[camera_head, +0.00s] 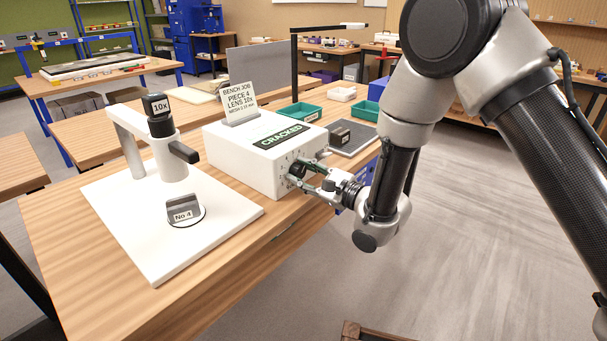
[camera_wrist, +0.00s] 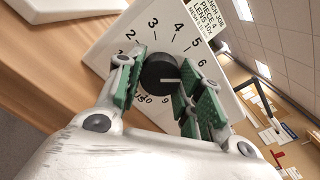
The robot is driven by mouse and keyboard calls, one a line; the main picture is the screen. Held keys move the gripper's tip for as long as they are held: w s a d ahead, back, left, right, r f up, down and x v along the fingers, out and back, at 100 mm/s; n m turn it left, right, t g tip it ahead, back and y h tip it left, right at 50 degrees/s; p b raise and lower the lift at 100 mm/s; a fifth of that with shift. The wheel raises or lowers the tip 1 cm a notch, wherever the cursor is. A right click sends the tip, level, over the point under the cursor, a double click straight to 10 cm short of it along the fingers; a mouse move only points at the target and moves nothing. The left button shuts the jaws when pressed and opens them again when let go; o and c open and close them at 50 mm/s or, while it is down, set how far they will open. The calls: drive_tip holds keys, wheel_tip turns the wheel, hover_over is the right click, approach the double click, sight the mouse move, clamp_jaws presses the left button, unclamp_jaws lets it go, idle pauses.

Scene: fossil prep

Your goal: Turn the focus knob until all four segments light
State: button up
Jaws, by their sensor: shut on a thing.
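The black focus knob (camera_wrist: 160,74) is on the numbered front face of a white box (camera_head: 240,150). My gripper (camera_head: 308,176) has its green-padded fingers on either side of the knob and is shut on it. In the wrist view, the knob's white line points right, towards the right finger, which hides part of the dial. Numbers 2 to 6, 9 and 10 show around it. I cannot make out any lit segments. A white viewer stand (camera_head: 168,155) carries a black 10x lens (camera_head: 157,105).
A grey piece marked "No 4" (camera_head: 184,211) sits on the stand's white base (camera_head: 130,230). A card (camera_head: 239,97) on the box reads "PIECE 4, LENS 10x". Green trays (camera_head: 300,113) and a dark block (camera_head: 340,134) lie behind the box.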

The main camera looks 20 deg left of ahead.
drive_tip(key=shift+f+m, duration=0.1)
drive_tip(key=shift+m, duration=1.1)
drive_tip(key=o, duration=1)
drive_tip(key=v, duration=1.2)
